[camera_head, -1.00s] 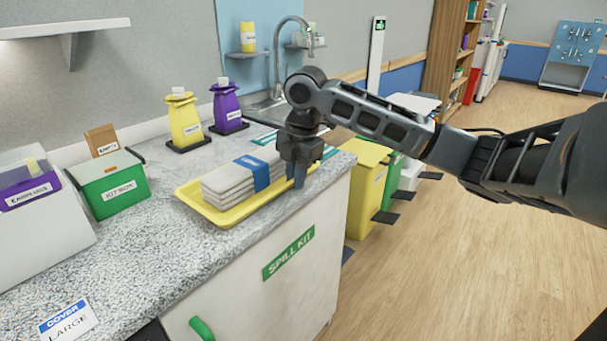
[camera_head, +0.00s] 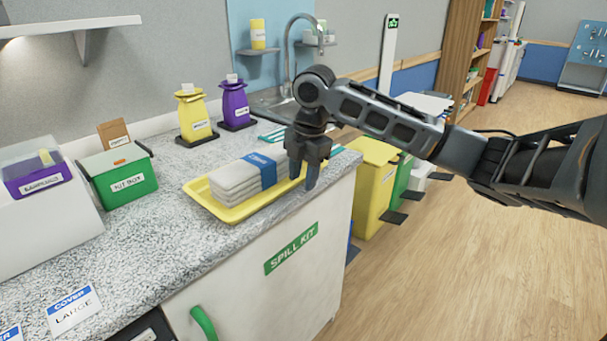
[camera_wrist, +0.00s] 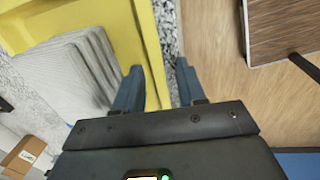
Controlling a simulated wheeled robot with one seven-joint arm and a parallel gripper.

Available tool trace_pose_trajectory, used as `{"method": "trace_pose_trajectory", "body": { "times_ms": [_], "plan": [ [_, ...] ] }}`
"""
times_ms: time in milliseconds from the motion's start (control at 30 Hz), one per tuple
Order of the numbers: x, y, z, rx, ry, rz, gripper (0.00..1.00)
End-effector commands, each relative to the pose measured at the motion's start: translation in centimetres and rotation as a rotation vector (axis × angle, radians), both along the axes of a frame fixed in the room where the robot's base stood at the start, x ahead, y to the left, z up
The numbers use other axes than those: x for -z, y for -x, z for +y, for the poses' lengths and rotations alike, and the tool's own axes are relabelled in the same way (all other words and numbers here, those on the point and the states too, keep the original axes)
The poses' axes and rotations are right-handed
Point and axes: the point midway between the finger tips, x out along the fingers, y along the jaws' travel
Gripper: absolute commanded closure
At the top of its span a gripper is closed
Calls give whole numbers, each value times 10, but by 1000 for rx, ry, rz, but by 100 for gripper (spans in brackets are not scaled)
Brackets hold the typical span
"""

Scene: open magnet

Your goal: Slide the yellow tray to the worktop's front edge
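The yellow tray (camera_head: 232,215) lies on the speckled worktop near its front edge. It holds a stack of grey folded pads (camera_head: 238,183) with a blue band. My gripper (camera_head: 305,183) points down at the tray's front right side. In the wrist view my gripper (camera_wrist: 160,75) has its fingers apart, one on the tray's inner side and one outside. The tray's rim (camera_wrist: 150,45) runs between them, and I see no clear grip on it. A narrow strip of worktop (camera_wrist: 171,40) shows between the rim and the front edge.
A label card (camera_head: 74,309) lies on the near worktop. A yellow bin (camera_head: 372,190) stands on the floor beyond the worktop's end. The floor in front is clear.

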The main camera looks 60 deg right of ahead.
Motion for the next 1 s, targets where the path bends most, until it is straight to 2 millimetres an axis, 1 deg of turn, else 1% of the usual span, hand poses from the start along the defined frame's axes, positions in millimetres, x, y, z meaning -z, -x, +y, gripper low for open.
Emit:
{"method": "trace_pose_trajectory", "body": {
  "times_ms": [233,333,467,700,833,1000],
  "plan": [
    [0,0,0,0,0,0,58],
    [-5,0,0,0,0,-2,58],
    [-22,2,1,-1,1,-3,58],
    [-60,8,2,-1,2,-2,58],
    [-72,10,3,-1,0,-1,58],
    [-77,11,3,0,0,0,58]
  ]
}}
